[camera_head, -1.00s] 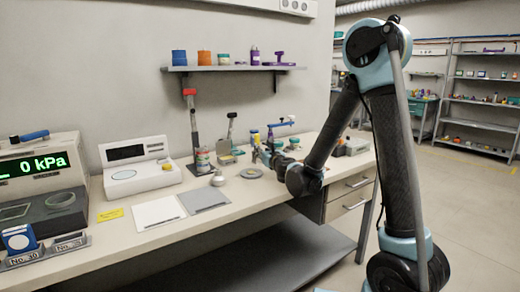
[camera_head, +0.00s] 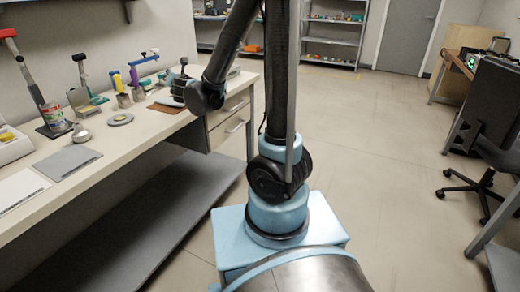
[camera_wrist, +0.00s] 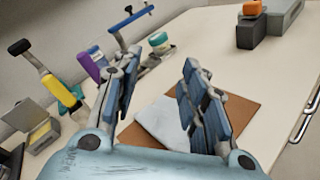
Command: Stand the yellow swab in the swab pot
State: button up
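My gripper (camera_wrist: 160,95) is open in the wrist view, with nothing between its fingertips. It hangs over a pale folded cloth on a brown mat (camera_wrist: 232,106). In the head view a yellow, blue-topped upright piece (camera_head: 117,82) stands at a small grey pot (camera_head: 124,100), left of my gripper. I cannot tell for sure which pot is the swab pot. My gripper's fingertips are hard to make out in the head view.
A purple-handled piece (camera_head: 134,77) and a blue-barred stand (camera_head: 146,60) are close by the pots. A grey block with an orange top (camera_wrist: 252,12) stands farther along the bench. The bench (camera_wrist: 215,45) between is clear. A drawer unit (camera_head: 228,122) lies below.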

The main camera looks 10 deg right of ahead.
jog(key=s+d+f+m+g+h, duration=0.1)
jog(key=s+d+m+h, duration=0.15)
jog(key=d+m, duration=0.4)
jog(key=s+d+f+m+g+h, duration=0.1)
jog(key=d+m+g+h, duration=0.2)
jog(key=d, duration=0.7)
jog(key=s+d+f+m+g+h, duration=0.25)
jog(key=s+d+f+m, duration=0.25)
jog(key=s+d+m, duration=0.45)
jog(key=s+f+m+g+y, duration=0.1)
jog(key=s+f+m+g, duration=0.1)
jog(key=s, duration=0.5)
jog(key=s+d+f+m+g+y, duration=0.1)
jog(key=s+f+m+g, duration=0.2)
jog(key=s+m, duration=0.3)
jog(key=s+d+f+m+g+y, duration=0.1)
jog(key=s+f+m, duration=0.3)
jog(key=s, duration=0.6)
jog(key=shift+g+y, duration=0.6)
jog(key=shift+g, duration=0.25)
jog(key=shift+a+f, duration=0.1)
